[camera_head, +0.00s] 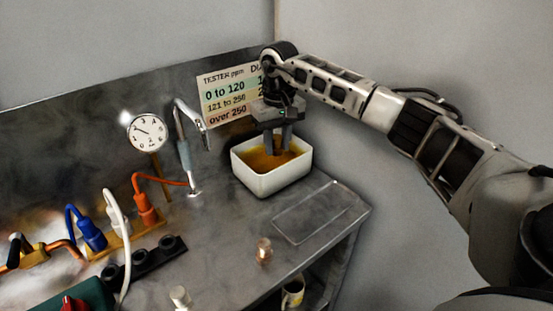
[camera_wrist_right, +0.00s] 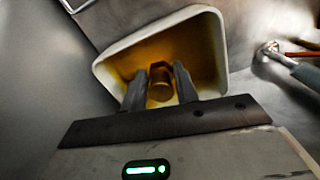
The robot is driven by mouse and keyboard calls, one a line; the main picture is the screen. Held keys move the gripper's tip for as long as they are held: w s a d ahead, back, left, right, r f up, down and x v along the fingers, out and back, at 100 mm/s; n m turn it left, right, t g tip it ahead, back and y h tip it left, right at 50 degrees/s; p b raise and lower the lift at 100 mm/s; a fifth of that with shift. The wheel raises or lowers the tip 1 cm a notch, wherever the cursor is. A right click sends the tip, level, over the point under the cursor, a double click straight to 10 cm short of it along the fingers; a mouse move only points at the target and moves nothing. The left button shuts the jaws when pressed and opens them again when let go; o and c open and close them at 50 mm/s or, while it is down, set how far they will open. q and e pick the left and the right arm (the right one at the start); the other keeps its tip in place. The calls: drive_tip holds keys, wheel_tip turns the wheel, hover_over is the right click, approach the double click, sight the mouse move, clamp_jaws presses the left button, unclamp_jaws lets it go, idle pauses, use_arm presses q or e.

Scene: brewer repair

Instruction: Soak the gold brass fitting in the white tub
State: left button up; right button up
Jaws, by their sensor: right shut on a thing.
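The white tub (camera_head: 272,185) stands near the back right of the bench, with amber-brown liquid (camera_head: 258,160) inside. It also shows in the right wrist view (camera_wrist_right: 112,77). My right gripper (camera_head: 276,150) points down into the tub with its fingertips inside the rim. In the right wrist view its fingers are shut on the gold brass fitting (camera_wrist_right: 160,82), which sits between the tips over the amber liquid. How deep the fitting is in the liquid I cannot tell. The fitting is hidden by the fingers in the head view. My left gripper is not in view.
A tap (camera_head: 190,145) and a round gauge (camera_head: 147,132) stand left of the tub. A clear flat tray (camera_head: 318,212) lies in front. A small copper-coloured piece (camera_head: 263,250) stands nearer. Blue and orange valves (camera_head: 145,208) are farther left. A tester card (camera_head: 228,98) is behind.

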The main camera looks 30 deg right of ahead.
sight(277, 138)
drive_tip(key=shift+r+p, duration=1.3)
drive_tip(key=shift+r, duration=0.8)
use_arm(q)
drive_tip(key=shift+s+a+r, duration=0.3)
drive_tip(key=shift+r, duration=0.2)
use_arm(e)
wheel_tip(277, 138, up, 2)
drive_tip(key=shift+p, duration=0.8)
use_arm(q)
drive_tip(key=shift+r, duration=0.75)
use_arm(e)
drive_tip(key=shift+r, duration=1)
